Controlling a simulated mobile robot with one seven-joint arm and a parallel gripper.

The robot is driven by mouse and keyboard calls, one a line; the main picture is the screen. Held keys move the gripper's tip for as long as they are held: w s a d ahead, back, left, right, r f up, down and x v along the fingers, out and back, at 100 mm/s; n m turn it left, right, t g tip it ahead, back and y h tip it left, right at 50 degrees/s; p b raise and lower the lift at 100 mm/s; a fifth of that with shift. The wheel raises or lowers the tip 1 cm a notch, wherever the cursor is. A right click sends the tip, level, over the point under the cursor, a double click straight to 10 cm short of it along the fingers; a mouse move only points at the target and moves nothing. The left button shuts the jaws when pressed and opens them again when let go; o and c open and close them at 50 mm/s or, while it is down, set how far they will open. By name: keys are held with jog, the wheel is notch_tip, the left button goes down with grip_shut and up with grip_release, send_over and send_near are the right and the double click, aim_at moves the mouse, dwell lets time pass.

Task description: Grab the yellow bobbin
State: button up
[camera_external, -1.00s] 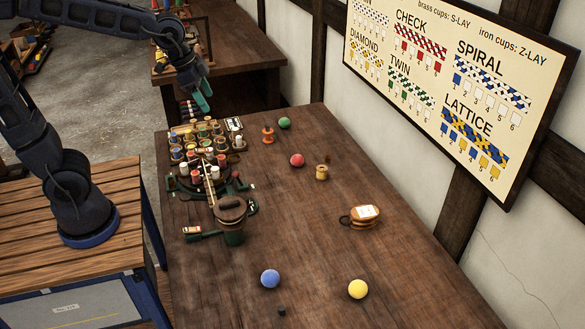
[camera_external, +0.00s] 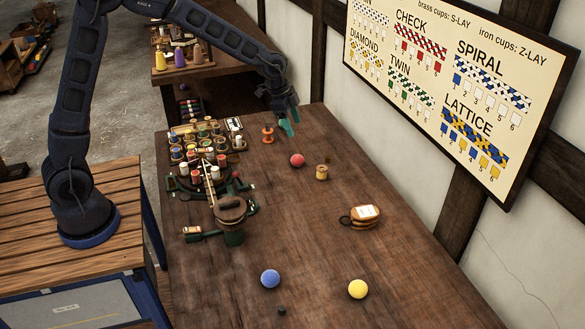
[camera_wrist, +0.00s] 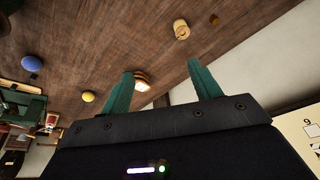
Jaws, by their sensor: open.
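A yellowish wooden bobbin (camera_external: 321,173) stands alone on the table, right of the red ball; the wrist view shows a bobbin of this tan-yellow look (camera_wrist: 181,30) above the fingertips. Smaller yellow-topped bobbins are also among the crowded rack (camera_external: 205,140) at the table's left. I cannot tell for certain which is the one named. My gripper (camera_external: 289,127) is open and empty, with green fingers, above the far end of the table, beyond the bobbin and apart from it. The fingers also show in the wrist view (camera_wrist: 162,80).
An orange spool (camera_external: 268,135) stands near my gripper. A red ball (camera_external: 297,160), blue ball (camera_external: 270,278), yellow ball (camera_external: 358,289) and wooden block with a white label (camera_external: 365,216) are spread over the table. The wall board (camera_external: 460,85) hangs at the right. The table's middle is largely clear.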

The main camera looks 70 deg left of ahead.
jog(key=m+h, duration=0.1)
send_near(324, 170)
jog(key=x, duration=0.6)
jog(key=a+x, duration=0.1)
jog(key=x, duration=0.3)
jog(key=shift+w+f, duration=0.15)
jog(key=c, duration=1.1)
